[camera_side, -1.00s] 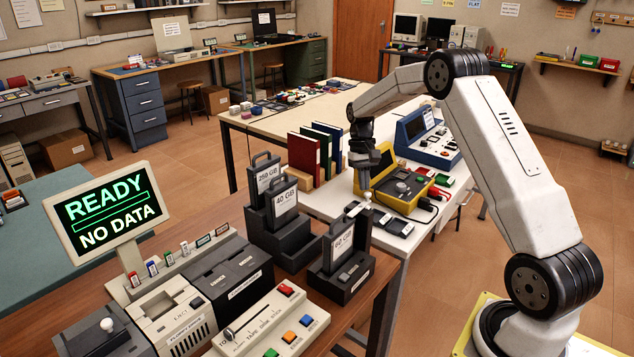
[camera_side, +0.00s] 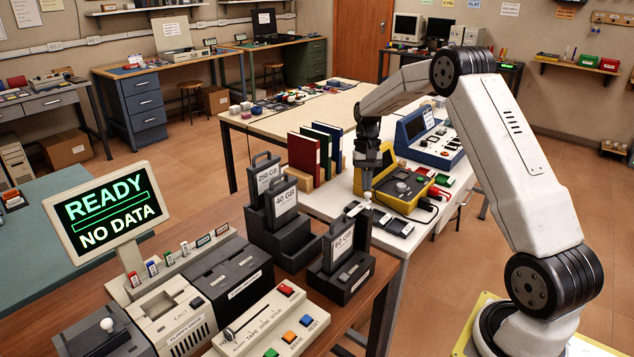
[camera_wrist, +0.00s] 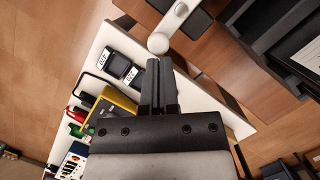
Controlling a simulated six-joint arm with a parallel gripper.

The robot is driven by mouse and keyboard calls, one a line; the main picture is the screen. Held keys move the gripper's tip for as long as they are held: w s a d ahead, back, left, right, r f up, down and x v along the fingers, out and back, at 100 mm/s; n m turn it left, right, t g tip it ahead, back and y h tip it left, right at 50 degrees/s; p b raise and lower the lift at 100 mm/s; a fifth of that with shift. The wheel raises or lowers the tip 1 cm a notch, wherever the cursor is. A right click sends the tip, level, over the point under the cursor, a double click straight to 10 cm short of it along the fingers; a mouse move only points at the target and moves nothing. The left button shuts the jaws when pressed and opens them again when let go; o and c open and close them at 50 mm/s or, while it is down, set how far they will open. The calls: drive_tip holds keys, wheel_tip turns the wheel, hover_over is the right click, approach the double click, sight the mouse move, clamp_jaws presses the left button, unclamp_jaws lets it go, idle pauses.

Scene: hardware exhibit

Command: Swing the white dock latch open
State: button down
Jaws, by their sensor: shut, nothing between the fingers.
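The white latch (camera_wrist: 180,13) shows in the wrist view as a pale bar ending in a round white knob (camera_wrist: 158,43), beside a dark dock. In the side view a small white knob (camera_side: 367,196) shows just above the back of the dock holding the 60 GB cartridge (camera_side: 339,246); most of the latch bar is hidden there. My gripper (camera_side: 367,187) points down right over that knob. In the wrist view my gripper (camera_wrist: 159,62) is shut and empty, its fingertips close to the knob. I cannot tell whether they touch it.
A dark dock with 250 GB and 40 GB cartridges (camera_side: 284,199) stands left of the 60 GB dock. A yellow device (camera_side: 400,190) and small black boxes (camera_side: 394,224) sit on the white table behind. A control panel (camera_side: 268,325) is in front.

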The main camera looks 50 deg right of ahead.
drive_tip(key=shift+s+m, duration=0.15)
drive_tip(key=shift+m, duration=0.15)
drive_tip(key=s+m+t, duration=0.1)
drive_tip(key=m, duration=0.3)
drive_tip(key=s+a+m+t, duration=0.1)
drive_tip(key=s+m, duration=0.1)
drive_tip(key=m, duration=0.2)
drive_tip(key=s+a+m+t, duration=0.1)
drive_tip(key=s+m, duration=0.1)
drive_tip(key=m, duration=0.2)
drive_tip(key=shift+s+y, duration=0.25)
drive_tip(key=shift+y, duration=0.05)
drive_tip(key=shift+w+a, duration=0.1)
drive_tip(key=shift+w, duration=0.1)
drive_tip(key=shift+w+a, duration=0.25)
drive_tip(key=shift+w, duration=0.2)
drive_tip(key=shift+w+a, duration=0.1)
idle(0.4)
